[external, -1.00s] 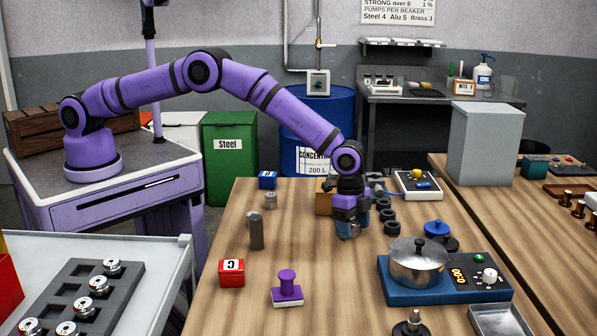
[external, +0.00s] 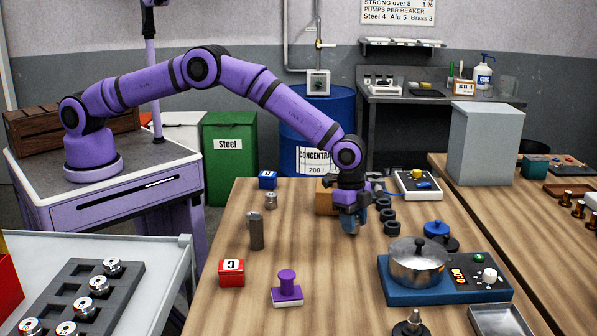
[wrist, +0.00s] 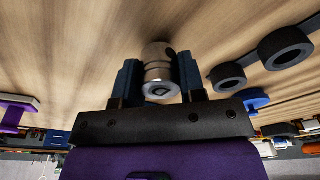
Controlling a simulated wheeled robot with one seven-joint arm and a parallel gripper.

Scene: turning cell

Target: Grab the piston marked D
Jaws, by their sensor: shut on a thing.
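My gripper (external: 352,226) is over the wooden table, pointing down. In the wrist view, its two blue fingers (wrist: 159,82) are shut on a silver metal piston (wrist: 158,70), one finger on each side. The piston has a dark hole in its side and grooves around it. No letter on it can be read, so I cannot tell whether it is the one marked D. In the external view the held piston is hidden by the fingers. Several other silver pistons (external: 99,284) sit in a dark tray (external: 78,266) at the left; their marks are too small to read.
Black rings (external: 390,228) lie close to the right of my gripper. A pot (external: 418,266) stands on a blue hotplate further right. A small metal part (external: 271,201), a grey cylinder (external: 256,232), a red box marked C (external: 231,273) and a purple-handled stamp (external: 287,287) stand to the left.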

